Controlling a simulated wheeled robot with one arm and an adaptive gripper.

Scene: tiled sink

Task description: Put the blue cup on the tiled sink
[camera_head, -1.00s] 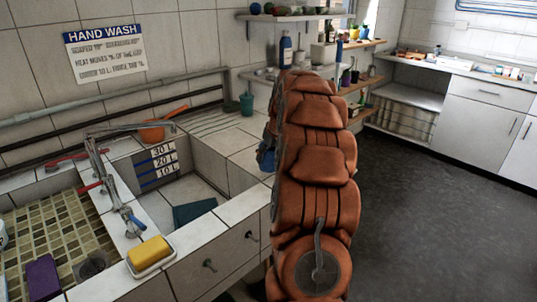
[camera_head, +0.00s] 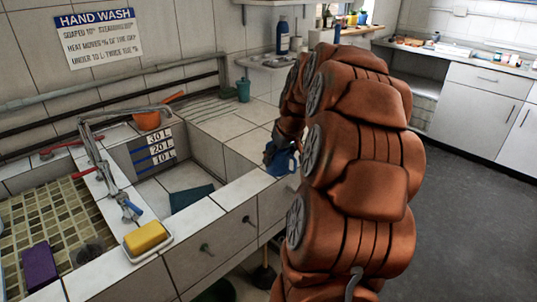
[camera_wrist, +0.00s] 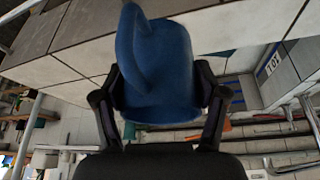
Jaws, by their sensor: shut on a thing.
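The blue cup (camera_head: 282,162) shows beside my arm, at the right end of the sink's front ledge. In the wrist view the cup (camera_wrist: 155,75) fills the upper middle, with its handle towards the camera. My gripper (camera_wrist: 164,92) is shut on it, one dark finger on each side. In the head view the gripper is mostly hidden behind the cup and my arm. The tiled sink (camera_head: 235,195) has white tiled ledges around a basin. I cannot tell whether the cup touches the ledge.
A yellow sponge (camera_head: 146,236) lies in a dish on the front ledge. A green cup (camera_head: 243,90) and an orange pot (camera_head: 147,120) stand towards the back. A faucet (camera_head: 100,160) rises at the left. The tiled top right of the basin has free room.

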